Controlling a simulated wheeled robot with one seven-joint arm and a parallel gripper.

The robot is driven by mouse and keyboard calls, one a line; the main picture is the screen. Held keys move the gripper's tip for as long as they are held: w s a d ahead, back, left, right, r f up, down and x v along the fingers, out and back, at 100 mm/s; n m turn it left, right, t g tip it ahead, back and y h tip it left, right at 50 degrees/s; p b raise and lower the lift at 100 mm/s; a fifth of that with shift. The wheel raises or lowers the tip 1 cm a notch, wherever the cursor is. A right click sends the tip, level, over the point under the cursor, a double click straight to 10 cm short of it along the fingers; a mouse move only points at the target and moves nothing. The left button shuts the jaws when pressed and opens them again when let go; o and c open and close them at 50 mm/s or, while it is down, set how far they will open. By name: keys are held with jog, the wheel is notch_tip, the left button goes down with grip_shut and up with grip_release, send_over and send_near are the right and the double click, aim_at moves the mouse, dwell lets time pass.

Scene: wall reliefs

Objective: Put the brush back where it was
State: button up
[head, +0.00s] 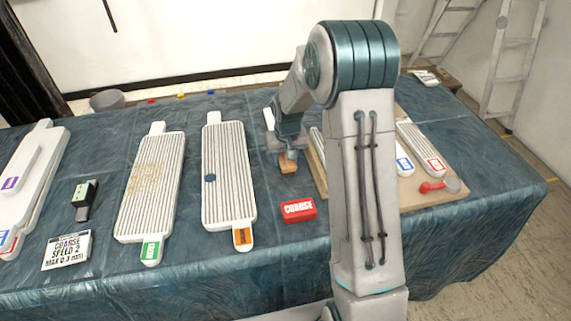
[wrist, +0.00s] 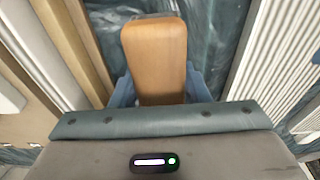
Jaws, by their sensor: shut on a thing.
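My gripper (head: 287,153) is shut on the brush (head: 288,163), a wooden block with a rounded top. It is held over the blue cloth-covered table, between a white ribbed panel with an orange tag (head: 229,180) and the wooden board (head: 398,200). In the wrist view the brush's wooden back (wrist: 155,55) fills the space between the blue fingers (wrist: 160,90). No bristles show, and I cannot tell whether the brush touches the cloth.
A red block marked COARSE (head: 299,210) lies nearer the front edge. A red-handled tool (head: 440,186) lies on the board. My arm hides part of the board.

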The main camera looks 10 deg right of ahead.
jog(key=shift+f, duration=1.8)
jog(key=shift+f, duration=0.1)
jog(key=shift+f, duration=0.15)
jog(key=o, duration=0.9)
jog(key=shift+o, duration=0.2)
jog(key=shift+r, duration=0.2)
